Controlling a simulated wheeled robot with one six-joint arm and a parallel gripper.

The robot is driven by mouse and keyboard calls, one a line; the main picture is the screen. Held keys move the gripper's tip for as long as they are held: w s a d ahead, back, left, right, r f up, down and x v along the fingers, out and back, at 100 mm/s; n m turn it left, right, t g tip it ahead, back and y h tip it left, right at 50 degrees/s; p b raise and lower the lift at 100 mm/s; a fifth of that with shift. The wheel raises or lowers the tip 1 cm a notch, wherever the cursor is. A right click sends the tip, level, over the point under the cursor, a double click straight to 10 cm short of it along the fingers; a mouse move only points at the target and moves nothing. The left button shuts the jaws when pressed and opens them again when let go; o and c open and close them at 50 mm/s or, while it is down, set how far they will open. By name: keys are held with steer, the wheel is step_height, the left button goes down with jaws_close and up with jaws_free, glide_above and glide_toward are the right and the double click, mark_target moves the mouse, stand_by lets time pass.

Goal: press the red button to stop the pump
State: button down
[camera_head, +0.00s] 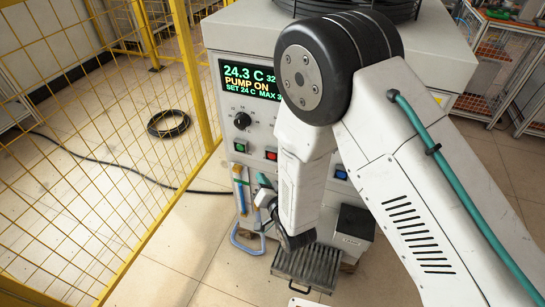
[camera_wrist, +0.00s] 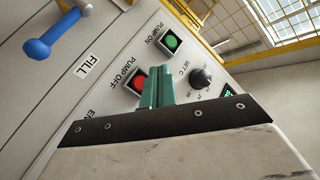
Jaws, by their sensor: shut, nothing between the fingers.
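The red button (camera_head: 271,155) sits on the front panel of the white heater unit (camera_head: 262,120), right of the green button (camera_head: 240,147). In the wrist view the red button (camera_wrist: 137,81), labelled PUMP OFF, is lit in a dark square frame, and the green button (camera_wrist: 172,41) is labelled PUMP ON. My gripper (camera_wrist: 159,76) has its teal fingers shut and empty; their tips overlap the right edge of the red button in the picture. I cannot tell whether they touch it. In the head view my gripper (camera_head: 263,181) shows below the red button. The display (camera_head: 250,80) reads PUMP ON.
A black knob (camera_head: 242,121) is above the buttons; it also shows in the wrist view (camera_wrist: 200,78). A blue-handled lever (camera_wrist: 58,33) is near the FILL label. A yellow mesh fence (camera_head: 120,120) stands left. A grated tray (camera_head: 305,268) is low in front.

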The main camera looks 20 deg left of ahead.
mark_target(268, 156)
steer(key=w, duration=0.6)
steer(key=shift+d, duration=0.25)
steer(key=shift+w, duration=0.15)
stand_by(1.7)
steer(key=shift+w, duration=0.35)
steer(key=shift+w+d, duration=0.1)
steer(key=shift+w, duration=0.4)
stand_by(0.5)
stand_by(0.4)
steer(key=shift+s, duration=0.9)
steer(key=shift+s, duration=0.15)
steer(key=shift+s+a, duration=0.15)
steer(key=shift+s, duration=1.05)
steer(key=shift+s+a, duration=0.1)
steer(key=shift+s, duration=1.05)
steer(key=shift+s, duration=0.1)
